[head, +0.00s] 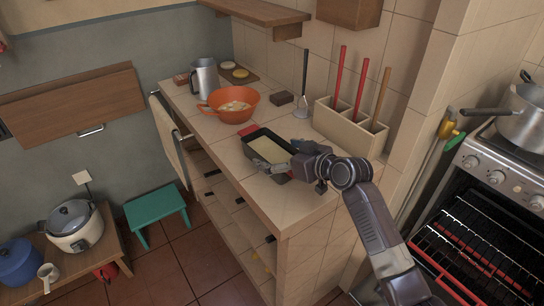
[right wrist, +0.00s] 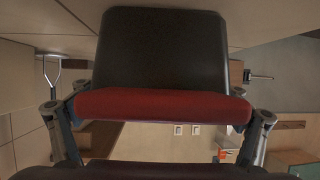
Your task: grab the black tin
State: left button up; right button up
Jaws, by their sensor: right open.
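The black tin (head: 256,137) is a rectangular pan with a pale inside, lying on the tiled counter in the head view. A red piece (head: 248,129) shows at its far end. My right gripper (head: 286,158) is at the tin's near right end, its fingers open. In the right wrist view, a dark panel that looks like the tin (right wrist: 162,48), with a red band (right wrist: 162,105) along its edge, fills the space between the spread fingers of the right gripper (right wrist: 155,118). I cannot tell whether the fingers touch it. My left gripper is not in view.
An orange bowl (head: 233,104), a metal jug (head: 205,78) and a small dark block (head: 281,98) stand behind the tin. A beige utensil box (head: 350,128) with red and wooden handles is to the right. The counter's near end (head: 283,205) is clear.

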jog(key=c, duration=1.8)
jog(key=shift+r, duration=0.2)
